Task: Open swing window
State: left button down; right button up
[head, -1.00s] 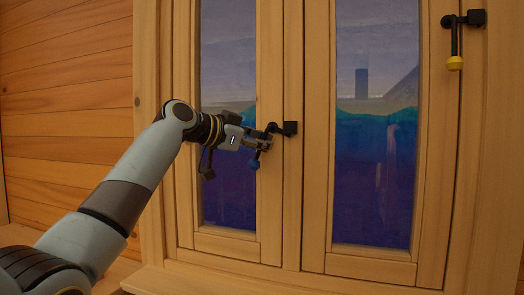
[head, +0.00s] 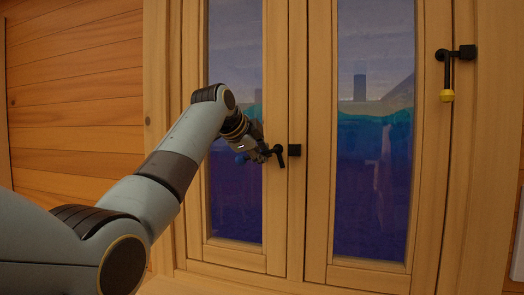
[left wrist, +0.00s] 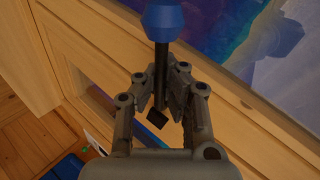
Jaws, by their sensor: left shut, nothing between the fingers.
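The wooden window has a left sash (head: 276,215) and a right sash (head: 318,215), both looking closed. The left sash's black handle (head: 280,155) has a blue knob (head: 240,160) and now points left, close to level. My left gripper (head: 259,154) is at this handle and partly covers it. In the left wrist view, the blue knob (left wrist: 172,18) and black rod (left wrist: 161,65) run along my left gripper's fingers (left wrist: 173,82). The fingers are shut and grip nothing. The right sash's handle (head: 448,75) hangs down with a yellow knob (head: 446,96). My right gripper is not in view.
A plank wall (head: 75,110) lies left of the window frame. A wooden sill (head: 200,285) runs under the window. The space in front of the right sash is clear. A pale part shows at the right edge.

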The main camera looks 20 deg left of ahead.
pick_arm(q)
jog(key=shift+r+m+y+p, duration=0.4)
jog(key=shift+y+p, duration=0.1)
jog(key=shift+w+a, duration=0.1)
dwell(0.4)
